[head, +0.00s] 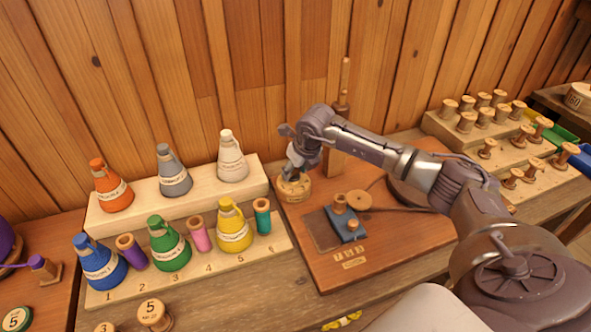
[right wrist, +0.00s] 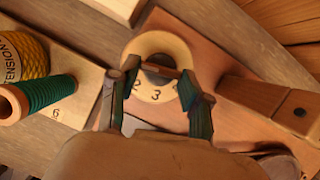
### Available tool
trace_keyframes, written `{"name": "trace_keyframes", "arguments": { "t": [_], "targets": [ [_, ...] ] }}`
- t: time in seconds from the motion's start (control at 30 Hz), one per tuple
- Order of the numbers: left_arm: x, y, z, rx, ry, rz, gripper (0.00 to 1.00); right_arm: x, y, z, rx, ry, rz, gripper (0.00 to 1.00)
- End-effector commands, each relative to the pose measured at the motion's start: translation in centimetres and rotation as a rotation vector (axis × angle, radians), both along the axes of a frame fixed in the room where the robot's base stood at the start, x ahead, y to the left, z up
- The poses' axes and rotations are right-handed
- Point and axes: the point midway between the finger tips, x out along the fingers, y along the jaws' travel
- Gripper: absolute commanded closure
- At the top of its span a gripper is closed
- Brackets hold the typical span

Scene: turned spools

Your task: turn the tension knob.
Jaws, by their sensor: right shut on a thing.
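The tension knob (head: 294,189) is a pale round wooden dial at the back left of the reddish-brown winder board (head: 330,272). In the right wrist view the dial (right wrist: 151,45) shows the numbers 2 and 3 on its face and a dark centre with a brown bar across it. My right gripper (head: 291,173) reaches down onto the knob from above. In the right wrist view its two fingers (right wrist: 160,78) stand on either side of the centre bar, shut on the knob. The fingers hide part of the dial's face. My left gripper is not in view.
Thread cones and small spools stand on a pale stepped rack (head: 265,240) left of the board. A wooden post (head: 338,135) rises behind the knob. A blue block (head: 345,224) and a wooden wheel (head: 358,201) sit to its right. Another spool rack (head: 450,126) stands at the right.

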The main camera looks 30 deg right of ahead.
Motion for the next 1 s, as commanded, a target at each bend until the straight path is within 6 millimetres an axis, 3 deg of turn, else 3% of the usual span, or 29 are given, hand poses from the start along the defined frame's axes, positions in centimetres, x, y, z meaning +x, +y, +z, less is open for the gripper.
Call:
{"name": "trace_keyframes", "arguments": {
  "t": [0.03,0.07,0.2,0.63,1.0],
  "targets": [
    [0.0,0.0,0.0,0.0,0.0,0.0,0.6,0.1,-0.1,0.1,0.0,-0.003,-0.003,0.87],
    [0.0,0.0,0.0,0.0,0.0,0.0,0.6,0.1,-0.1,0.1,0.001,-0.003,-0.003,0.51],
    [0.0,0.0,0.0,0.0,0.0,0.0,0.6,0.1,-0.1,0.1,0.001,-0.002,-0.003,0.27],
    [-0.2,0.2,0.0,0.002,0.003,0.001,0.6,-0.3,-0.1,0.9,0.001,-0.003,0.0,0.27],
    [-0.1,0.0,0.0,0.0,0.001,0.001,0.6,-3.1,-0.1,7.8,0.0,-0.006,0.0,0.27]
  ]
}}
